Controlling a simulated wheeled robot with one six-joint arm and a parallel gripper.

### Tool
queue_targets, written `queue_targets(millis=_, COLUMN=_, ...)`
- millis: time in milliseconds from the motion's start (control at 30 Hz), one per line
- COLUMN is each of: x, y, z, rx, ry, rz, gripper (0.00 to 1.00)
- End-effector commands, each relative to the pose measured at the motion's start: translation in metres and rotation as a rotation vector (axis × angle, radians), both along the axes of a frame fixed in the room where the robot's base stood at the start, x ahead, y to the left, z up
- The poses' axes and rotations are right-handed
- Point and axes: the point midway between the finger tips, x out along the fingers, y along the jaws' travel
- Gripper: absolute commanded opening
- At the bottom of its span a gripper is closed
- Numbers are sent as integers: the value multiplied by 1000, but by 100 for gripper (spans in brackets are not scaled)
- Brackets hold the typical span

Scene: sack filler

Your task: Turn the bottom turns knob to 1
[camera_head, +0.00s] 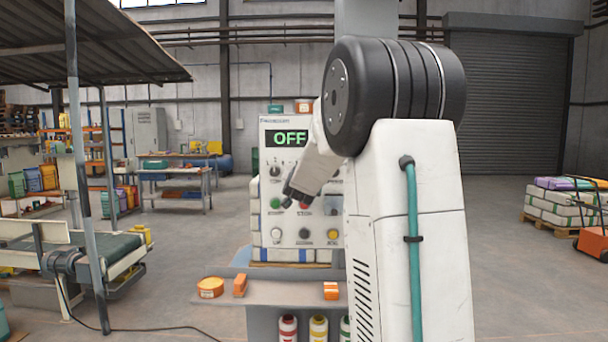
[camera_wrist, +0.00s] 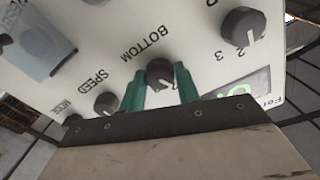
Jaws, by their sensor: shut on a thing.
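The bottom turns knob (camera_wrist: 160,73) is a dark round knob beside the BOTTOM label on the white control panel, upside down in the wrist view. My gripper (camera_wrist: 160,84) has its two teal fingers shut on the knob, one on each side. The knob's pointer and most of its scale numbers are hidden or too small to read. In the head view my arm reaches down-left to the panel (camera_head: 269,218), and the dark gripper end hides the knob. The panel display (camera_head: 290,138) reads OFF in green.
Another dark knob (camera_wrist: 243,26) with 2 and 3 marked sits to the right in the wrist view, and the SPEED knob (camera_wrist: 106,103) to the left. A shelf (camera_head: 285,293) juts out below.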

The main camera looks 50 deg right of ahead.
Motion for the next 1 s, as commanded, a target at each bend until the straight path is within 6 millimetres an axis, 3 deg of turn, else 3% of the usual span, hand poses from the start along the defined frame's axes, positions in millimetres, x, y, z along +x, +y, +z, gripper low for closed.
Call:
queue_targets(millis=500, x=-1, y=0, z=-3, rx=-205, ry=248, rz=0, gripper=9)
queue_targets(millis=1000, x=-1, y=-1, z=-4, rx=-239, ry=290, rz=0, gripper=9)
